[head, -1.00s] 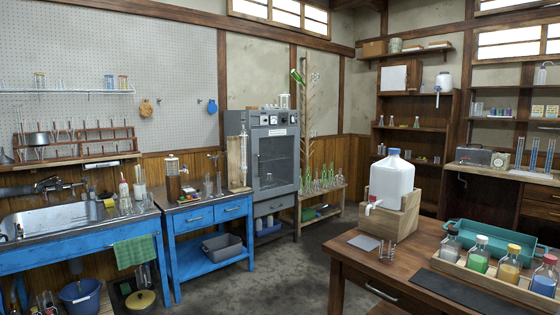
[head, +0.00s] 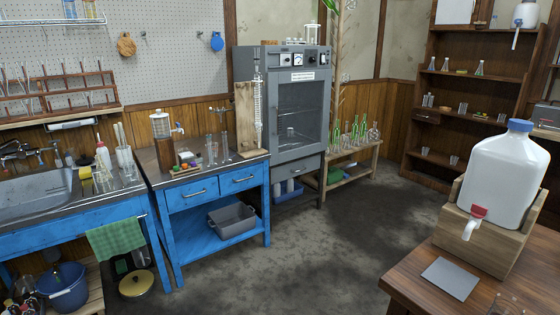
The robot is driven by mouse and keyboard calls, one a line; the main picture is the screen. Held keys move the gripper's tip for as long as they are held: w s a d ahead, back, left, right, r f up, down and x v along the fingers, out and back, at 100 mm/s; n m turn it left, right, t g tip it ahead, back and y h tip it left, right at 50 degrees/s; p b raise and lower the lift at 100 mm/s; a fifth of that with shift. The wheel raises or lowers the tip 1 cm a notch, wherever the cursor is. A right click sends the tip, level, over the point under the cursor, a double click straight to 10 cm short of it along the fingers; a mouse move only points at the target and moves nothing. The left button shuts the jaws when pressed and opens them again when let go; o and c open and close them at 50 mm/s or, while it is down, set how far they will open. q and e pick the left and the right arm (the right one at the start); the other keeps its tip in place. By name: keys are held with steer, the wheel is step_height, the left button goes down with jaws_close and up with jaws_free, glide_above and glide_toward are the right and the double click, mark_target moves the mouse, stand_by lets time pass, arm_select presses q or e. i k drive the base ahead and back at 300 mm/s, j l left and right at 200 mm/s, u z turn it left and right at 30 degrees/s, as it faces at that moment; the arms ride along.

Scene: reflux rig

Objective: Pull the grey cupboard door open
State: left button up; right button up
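The grey cupboard (head: 259,75) stands against the back wall, right of the blue bench. Its grey door (head: 299,142) has a dark window, through which some glassware shows faintly. The door looks shut. Dials and a small white label sit on the panel above it. A drawer with a small handle and an open lower shelf are below the door. Neither of my grippers is in view.
A blue bench (head: 213,194) with glassware and a condenser on a wooden board stands left of the cupboard. A low rack (head: 350,164) with green bottles is on its right. A wooden table (head: 410,280) with a white carboy (head: 500,165) fills the lower right. The floor (head: 300,245) between is clear.

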mark_target(273, 79)
steer(key=i+l, duration=0.1)
steer(key=i, duration=2.4)
steer(key=j+u, duration=0.05)
steer(key=j, duration=0.05)
